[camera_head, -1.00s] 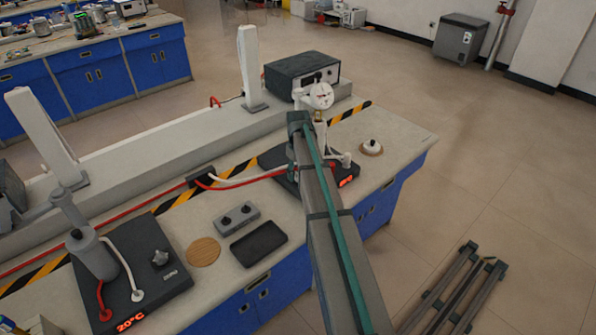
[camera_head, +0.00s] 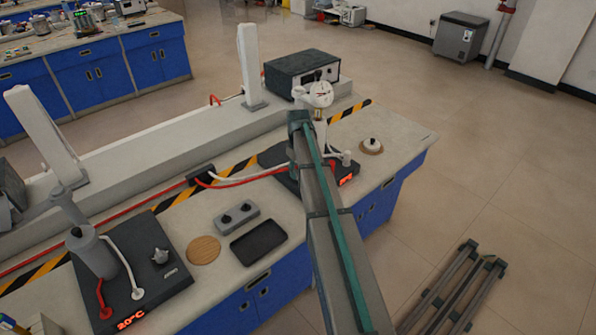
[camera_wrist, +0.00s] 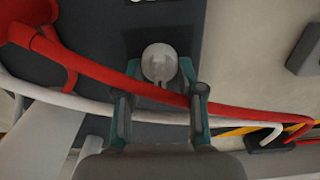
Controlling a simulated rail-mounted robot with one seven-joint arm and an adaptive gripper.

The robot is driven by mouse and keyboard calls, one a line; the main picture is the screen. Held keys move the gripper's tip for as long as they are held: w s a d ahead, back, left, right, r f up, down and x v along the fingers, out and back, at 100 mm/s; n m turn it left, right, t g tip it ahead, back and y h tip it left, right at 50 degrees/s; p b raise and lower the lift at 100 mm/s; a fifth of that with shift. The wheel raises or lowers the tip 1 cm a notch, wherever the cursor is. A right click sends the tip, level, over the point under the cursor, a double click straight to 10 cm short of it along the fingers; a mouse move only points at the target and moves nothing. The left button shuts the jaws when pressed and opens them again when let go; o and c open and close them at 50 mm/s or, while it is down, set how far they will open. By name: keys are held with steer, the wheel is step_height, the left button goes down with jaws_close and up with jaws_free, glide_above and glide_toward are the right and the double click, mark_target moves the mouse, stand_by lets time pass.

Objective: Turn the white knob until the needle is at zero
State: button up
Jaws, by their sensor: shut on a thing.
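The white knob (camera_wrist: 159,63) shows in the wrist view as a pale round top on a dark base plate (camera_wrist: 95,60). My gripper (camera_wrist: 159,70) has its two fingers on either side of the knob and is shut on it. In the head view my arm hides the gripper and this knob. The round white dial gauge (camera_head: 320,94) stands above the right-hand device, just past the end of my arm. It has dark and red marks on its face, but the needle's reading is too small to tell.
A red hose (camera_wrist: 110,77) and a white hose (camera_wrist: 70,103) cross the wrist view close to my fingers. A small pale knobbed object (camera_head: 371,146) sits on the bench at right. A black tray (camera_head: 258,242) and a second device with a grey knob (camera_head: 160,256) are at left.

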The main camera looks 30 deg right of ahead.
steer(key=m, duration=0.4)
steer(key=shift+d+b, duration=0.15)
steer(key=shift+b, duration=0.2)
steer(key=shift+d+m, duration=0.1)
steer(key=shift+m, duration=1.5)
steer(key=o, duration=1.1)
steer(key=shift+o, duration=0.2)
steer(key=shift+r, duration=0.15)
step_height(320, 180, up, 12)
